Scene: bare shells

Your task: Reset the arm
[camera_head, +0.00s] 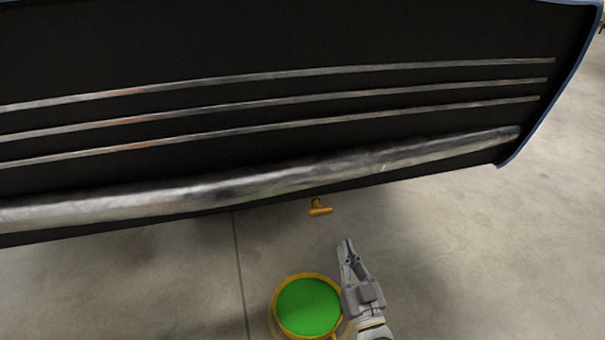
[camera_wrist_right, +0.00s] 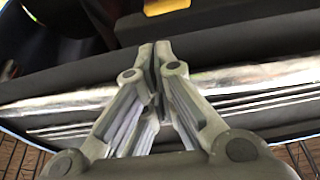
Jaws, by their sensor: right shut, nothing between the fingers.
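My right gripper (camera_head: 347,245) is shut and empty in the head view, near the lower middle, with its fingertips pointing up the picture toward the dark panel. In the right wrist view its fingertips (camera_wrist_right: 154,48) meet at the centre. My left gripper shows in neither view.
A large black panel (camera_head: 300,40) with silver strips and a thick silver bar (camera_head: 250,187) fills the top. A round green-topped thing with a yellow rim (camera_head: 276,310) stands just left of my right gripper. A small yellow-orange piece (camera_head: 320,208) lies beyond. Bare concrete floor is at right.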

